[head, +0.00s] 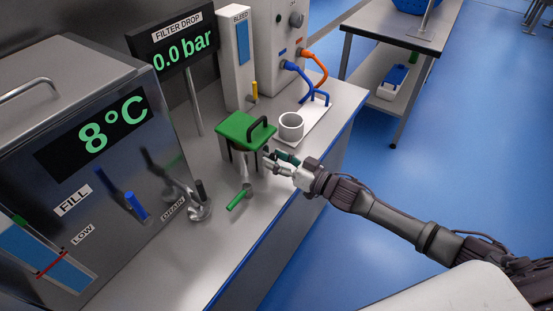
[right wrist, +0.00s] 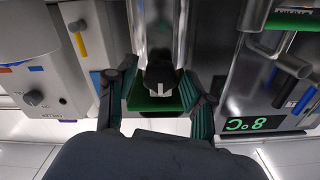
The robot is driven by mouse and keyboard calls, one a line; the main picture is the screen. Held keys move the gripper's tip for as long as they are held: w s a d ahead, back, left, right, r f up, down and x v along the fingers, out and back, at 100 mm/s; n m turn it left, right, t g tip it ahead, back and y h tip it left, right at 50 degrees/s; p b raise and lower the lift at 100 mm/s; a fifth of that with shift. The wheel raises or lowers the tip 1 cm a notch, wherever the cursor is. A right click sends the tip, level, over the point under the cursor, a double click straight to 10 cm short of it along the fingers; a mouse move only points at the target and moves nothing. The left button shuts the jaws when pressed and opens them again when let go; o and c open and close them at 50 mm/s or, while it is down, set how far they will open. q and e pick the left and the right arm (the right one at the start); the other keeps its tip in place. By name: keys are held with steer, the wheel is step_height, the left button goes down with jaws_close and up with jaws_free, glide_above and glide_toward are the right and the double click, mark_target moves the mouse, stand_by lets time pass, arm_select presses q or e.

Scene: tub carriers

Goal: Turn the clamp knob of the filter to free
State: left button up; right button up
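The filter is a steel body with a green lid (head: 246,131) and a black handle on top, standing on the steel counter. In the right wrist view the lid's green edge (right wrist: 155,104) shows below a dark knob (right wrist: 160,75), which looks like the clamp knob. In the head view my right gripper (head: 268,161) is at the filter's front side and hides the knob. In the right wrist view the gripper (right wrist: 152,88) is open, its fingers on either side of the knob with gaps visible. I cannot tell the knob's setting. My left gripper is not in view.
A green lever (head: 239,197) and a steel drain tap (head: 199,209) sit in front of the filter. The steel tank (head: 120,200) is at left, and the BLEED column (head: 236,65) is behind.

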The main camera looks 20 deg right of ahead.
jaws_close()
steer(key=shift+n, duration=0.4)
steer(key=n, duration=0.4)
steer(key=shift+n, duration=0.4)
steer(key=n+b, duration=0.1)
steer(key=n, duration=0.4)
steer(key=shift+f+n, duration=0.1)
steer(key=shift+n, duration=0.2)
steer(key=n+b, duration=0.2)
steer(key=n, duration=0.4)
steer(key=n+b, duration=0.2)
steer(key=n, duration=0.4)
steer(key=shift+n, duration=0.4)
steer(key=shift+s, duration=0.1)
